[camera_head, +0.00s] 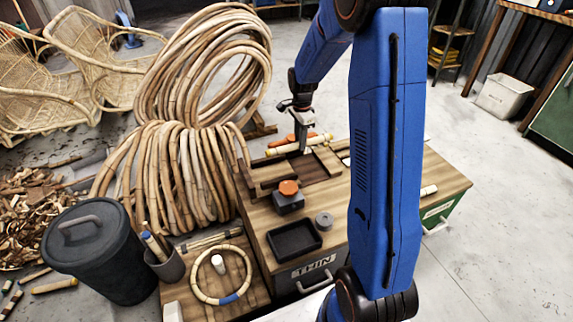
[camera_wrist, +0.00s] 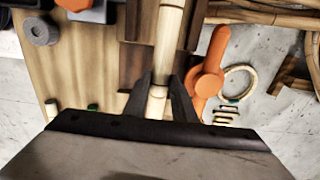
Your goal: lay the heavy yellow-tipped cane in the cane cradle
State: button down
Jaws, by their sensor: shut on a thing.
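My gripper (camera_head: 303,148) is at the back of the wooden workbench, shut on a pale cane (camera_head: 282,149). In the wrist view the fingers (camera_wrist: 158,98) close on both sides of the cane (camera_wrist: 170,32), which runs up out of the picture. In the head view the cane lies roughly level, left to right, at the far edge of a dark wooden frame with compartments (camera_head: 262,186). I cannot tell whether the cane touches it, or whether this frame is the cradle. An orange clamp-like part (camera_wrist: 209,75) is beside the cane.
An orange-topped dark block (camera_head: 289,196), a grey round weight (camera_head: 324,221) and a black tray (camera_head: 294,239) stand on the bench front. Large cane coils (camera_head: 180,175) crowd its left. A lidded dark bin (camera_head: 97,255) stands at lower left. Open floor (camera_head: 480,200) lies right.

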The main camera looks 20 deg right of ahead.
jog(key=shift+f, duration=4.4)
jog(key=shift+f, duration=0.1)
jog(key=c, duration=1.5)
grip_release()
